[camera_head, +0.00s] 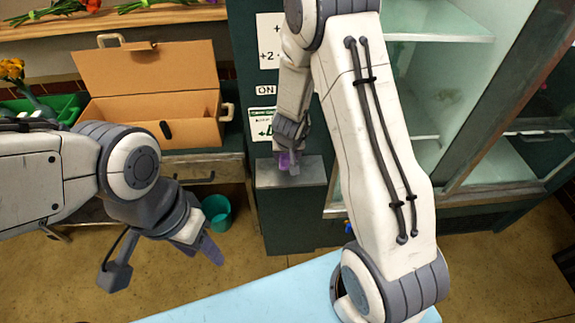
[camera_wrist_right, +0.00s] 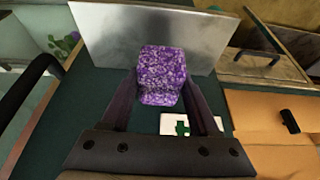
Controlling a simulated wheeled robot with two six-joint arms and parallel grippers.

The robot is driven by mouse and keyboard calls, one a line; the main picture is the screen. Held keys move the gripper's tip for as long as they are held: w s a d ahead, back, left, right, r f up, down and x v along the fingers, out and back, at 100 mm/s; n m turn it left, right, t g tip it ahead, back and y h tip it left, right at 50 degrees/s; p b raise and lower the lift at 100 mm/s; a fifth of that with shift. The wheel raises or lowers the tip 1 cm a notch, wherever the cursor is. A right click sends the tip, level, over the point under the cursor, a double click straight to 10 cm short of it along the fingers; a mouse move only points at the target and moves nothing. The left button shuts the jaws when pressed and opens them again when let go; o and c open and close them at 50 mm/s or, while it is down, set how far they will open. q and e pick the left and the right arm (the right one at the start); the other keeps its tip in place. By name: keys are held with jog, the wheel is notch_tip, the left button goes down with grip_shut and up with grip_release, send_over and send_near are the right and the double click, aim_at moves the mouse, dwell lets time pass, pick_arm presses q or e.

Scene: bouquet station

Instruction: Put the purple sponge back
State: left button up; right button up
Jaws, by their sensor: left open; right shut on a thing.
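The purple sponge (camera_head: 284,160) is held by my right gripper (camera_head: 289,158) at a small grey metal ledge (camera_head: 310,172) on the dark green cabinet. In the right wrist view the speckled sponge (camera_wrist_right: 162,72) sits between the two fingers, with the bare metal surface (camera_wrist_right: 115,35) of the ledge beyond it. I cannot tell whether the sponge touches the ledge. My left gripper (camera_head: 208,250) is open and empty, lower left, well away from the sponge.
An open cardboard box (camera_head: 150,110) stands on the counter at left, beside a green crate (camera_head: 65,105). A glass-fronted cabinet (camera_head: 440,100) is at right. A teal bin (camera_head: 217,212) stands on the floor. A light blue surface (camera_head: 250,300) lies in front.

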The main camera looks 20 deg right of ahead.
notch_tip(320, 180, down, 4)
jog(key=b, duration=0.3)
jog(key=shift+f, duration=0.1)
jog(key=o, duration=1.3)
